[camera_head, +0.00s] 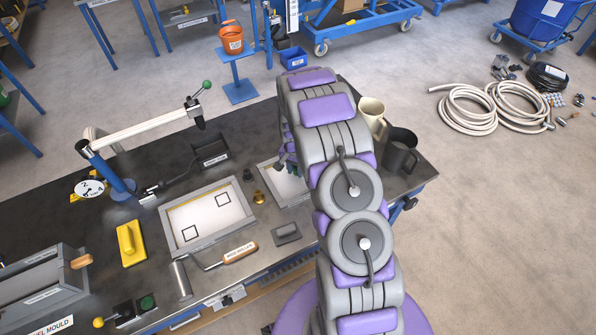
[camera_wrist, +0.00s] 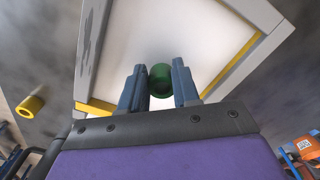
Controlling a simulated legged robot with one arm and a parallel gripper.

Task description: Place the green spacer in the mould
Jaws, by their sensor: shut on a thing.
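The green spacer (camera_wrist: 161,80) is a short dark-green cylinder with an open end. My gripper (camera_wrist: 160,90) is shut on it, with a blue-grey finger on each side. In the wrist view it shows against a white-floored tray (camera_wrist: 245,25) with a grey rim and yellow inner edges. The height above the tray is hard to tell. In the head view my gripper is mostly hidden behind my arm, near a pale tray (camera_head: 268,170). Left of it lies a larger grey-framed tray (camera_head: 165,222) with two black square outlines on its white floor. A partly cut-off label reading "MOULD" (camera_head: 50,326) is at the bottom left.
A yellow ring (camera_wrist: 30,106) lies left in the wrist view. Small brass and dark pieces (camera_head: 259,197) stand between the trays. A lever arm (camera_head: 150,126) rises behind.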

